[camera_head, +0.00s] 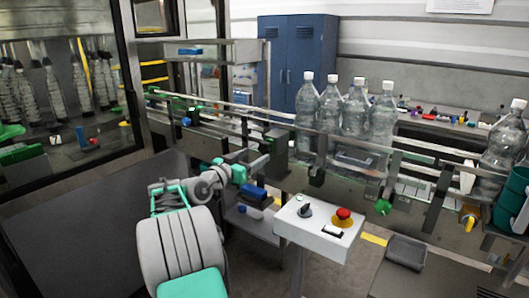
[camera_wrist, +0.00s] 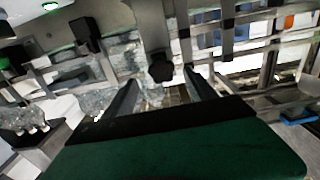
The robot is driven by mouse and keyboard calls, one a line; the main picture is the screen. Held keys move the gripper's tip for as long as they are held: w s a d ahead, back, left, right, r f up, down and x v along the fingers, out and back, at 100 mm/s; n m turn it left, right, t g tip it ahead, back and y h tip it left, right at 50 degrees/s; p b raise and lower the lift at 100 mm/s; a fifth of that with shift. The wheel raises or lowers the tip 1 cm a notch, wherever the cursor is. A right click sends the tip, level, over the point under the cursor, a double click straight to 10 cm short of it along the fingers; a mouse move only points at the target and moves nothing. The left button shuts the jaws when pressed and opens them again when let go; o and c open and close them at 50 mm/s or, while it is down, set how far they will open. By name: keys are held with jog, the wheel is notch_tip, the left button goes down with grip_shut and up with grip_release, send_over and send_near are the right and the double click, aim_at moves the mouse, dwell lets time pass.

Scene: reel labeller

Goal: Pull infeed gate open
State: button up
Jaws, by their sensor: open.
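In the wrist view, a black knob (camera_wrist: 160,68) sits at the end of a grey metal plate (camera_wrist: 150,28). This looks like the infeed gate and its handle, but I cannot be sure. My gripper (camera_wrist: 160,78) is open. Its two dark fingers point at the knob, which shows between their tips. I see no finger closed on it, and I cannot tell the exact depth. In the head view my gripper (camera_head: 262,163) is beside the near side of the conveyor (camera_head: 225,120), left of the bottles. The knob is not clear there.
Several clear bottles (camera_head: 355,110) stand on the conveyor right of my gripper. A white control box (camera_head: 320,225) with a red button (camera_head: 344,213) stands close in front, to the right of my arm. A glazed machine cabinet (camera_head: 65,90) is at left. A grey bin (camera_head: 406,252) is lower right.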

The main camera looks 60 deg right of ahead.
aim_at(263, 150)
jog(key=d, duration=0.2)
jog(key=d+p, duration=0.1)
jog(key=d, duration=0.1)
jog(key=s+d+p, duration=0.1)
jog(key=d, duration=0.2)
jog(key=shift+r, duration=0.1)
grip_shut()
dwell(0.5)
